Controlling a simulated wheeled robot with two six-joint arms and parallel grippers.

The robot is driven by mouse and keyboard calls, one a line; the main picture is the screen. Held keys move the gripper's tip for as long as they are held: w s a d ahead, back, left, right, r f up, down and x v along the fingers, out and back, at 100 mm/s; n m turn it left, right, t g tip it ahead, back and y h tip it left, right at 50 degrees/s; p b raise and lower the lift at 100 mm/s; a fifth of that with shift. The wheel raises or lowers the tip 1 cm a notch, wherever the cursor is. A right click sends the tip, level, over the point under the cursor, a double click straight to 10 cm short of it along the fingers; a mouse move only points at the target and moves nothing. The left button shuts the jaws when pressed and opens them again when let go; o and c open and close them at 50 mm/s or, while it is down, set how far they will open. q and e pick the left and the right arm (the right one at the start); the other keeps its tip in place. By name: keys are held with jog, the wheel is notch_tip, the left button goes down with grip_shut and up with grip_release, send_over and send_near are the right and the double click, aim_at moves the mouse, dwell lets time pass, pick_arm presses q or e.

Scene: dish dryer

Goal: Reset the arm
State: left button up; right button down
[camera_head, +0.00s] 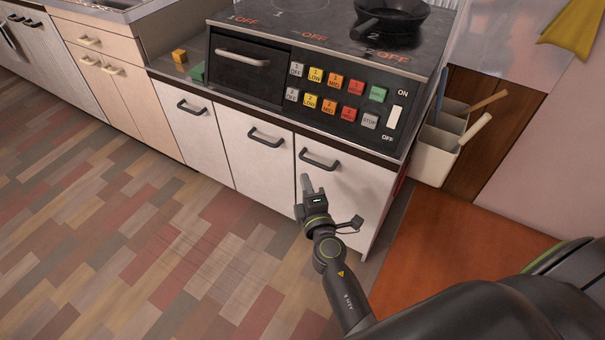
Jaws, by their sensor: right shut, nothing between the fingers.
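My right gripper (306,183) is shut and empty. It points up in the picture, in front of the white cabinet's right door (348,190). In the picture its tips lie just below that door's dark handle (320,159); I cannot tell how close they are to the door. My right arm comes in from the lower right. My left gripper is not in view.
A stove (300,75) with coloured buttons and a black pan (391,15) stands above the cabinet. White bins (437,150) hold wooden handles at the right. Orange and green blocks sit left of the stove. The tiled floor (150,230) is clear.

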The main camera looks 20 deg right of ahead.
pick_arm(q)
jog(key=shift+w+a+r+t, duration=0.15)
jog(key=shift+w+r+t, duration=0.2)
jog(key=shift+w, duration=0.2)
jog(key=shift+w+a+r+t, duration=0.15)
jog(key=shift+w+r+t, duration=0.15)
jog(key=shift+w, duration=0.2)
pick_arm(e)
jog(key=shift+s, duration=0.7)
